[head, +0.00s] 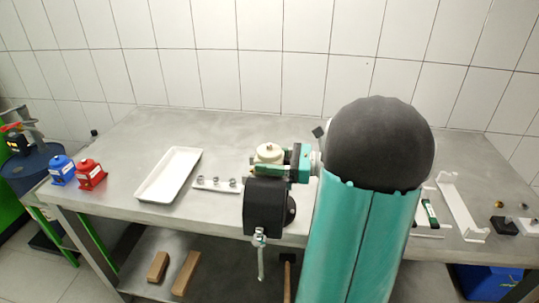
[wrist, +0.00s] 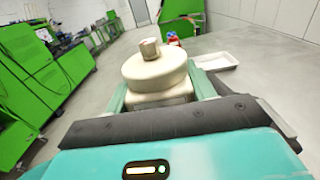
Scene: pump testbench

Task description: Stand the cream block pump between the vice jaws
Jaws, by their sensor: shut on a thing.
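The cream block pump (head: 268,154) is upright at the end of my arm, above the middle of the bench's front side. My gripper (head: 297,163) is shut on it from the right. In the wrist view the pump (wrist: 156,75) has a round body and a short top stub, with the teal fingers (wrist: 160,97) on both sides of its base. A metal bar handle (head: 261,255) hangs at the bench front below a dark body (head: 265,205); it looks like the vice's handle. The vice jaws cannot be made out, nor the gap between pump and anything below.
A white tray (head: 168,176) and a strip with small metal parts (head: 216,184) lie left of the pump. Blue (head: 61,170) and red (head: 90,174) pumps stand at the bench's left end. A white bracket (head: 460,207) lies right. Wooden blocks (head: 185,272) are below.

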